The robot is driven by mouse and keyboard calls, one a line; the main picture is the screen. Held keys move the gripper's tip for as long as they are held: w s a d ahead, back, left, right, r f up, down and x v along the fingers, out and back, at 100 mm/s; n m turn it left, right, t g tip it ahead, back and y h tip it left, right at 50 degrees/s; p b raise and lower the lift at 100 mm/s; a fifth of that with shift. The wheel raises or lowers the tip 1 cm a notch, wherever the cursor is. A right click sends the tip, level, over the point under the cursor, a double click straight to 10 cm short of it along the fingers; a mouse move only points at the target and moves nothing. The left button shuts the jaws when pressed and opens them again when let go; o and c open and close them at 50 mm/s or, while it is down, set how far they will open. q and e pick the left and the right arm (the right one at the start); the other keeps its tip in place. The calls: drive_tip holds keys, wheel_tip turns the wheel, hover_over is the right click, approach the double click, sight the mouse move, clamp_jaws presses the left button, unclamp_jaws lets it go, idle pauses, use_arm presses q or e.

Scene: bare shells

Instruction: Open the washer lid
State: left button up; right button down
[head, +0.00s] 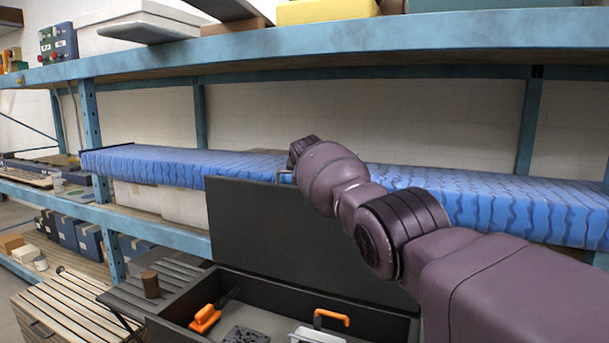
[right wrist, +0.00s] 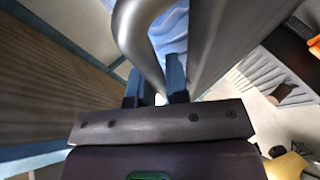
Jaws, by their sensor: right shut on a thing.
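The lid (head: 290,235) is a flat dark grey panel. It stands raised, close to upright, at the back of a dark open box (head: 175,335); the pictures show a tool box rather than a clear washer. A metal handle (head: 284,176) sits at the lid's top edge, partly hidden by my right wrist. In the right wrist view the curved metal handle (right wrist: 137,35) runs down between the fingers of my right gripper (right wrist: 156,92), which is shut on it. In the head view my right arm hides the gripper's fingers. My left gripper is not in view.
An orange-handled tool (head: 205,318) and a grey piece with an orange handle (head: 331,318) lie in the box. A blue shelf rack (head: 330,40) stands behind, with a long blue patterned slab (head: 490,200) close behind the lid. A slatted crate (head: 70,310) is at left.

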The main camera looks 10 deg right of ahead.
drive_tip(key=shift+r, duration=0.2)
drive_tip(key=c, duration=1.2)
unclamp_jaws()
drive_tip(key=shift+o, duration=0.3)
drive_tip(key=shift+f, duration=0.1)
drive_tip(key=shift+s+r+p, duration=0.2)
drive_tip(key=shift+r+p, duration=0.15)
drive_tip(key=shift+p, duration=0.25)
drive_tip(key=shift+s+a+r+p, duration=0.1)
drive_tip(key=shift+s+r+p, duration=0.15)
drive_tip(key=shift+p, duration=0.4)
drive_tip(key=v, duration=0.9)
drive_tip(key=shift+s+f, duration=0.2)
drive_tip(key=shift+s, duration=0.2)
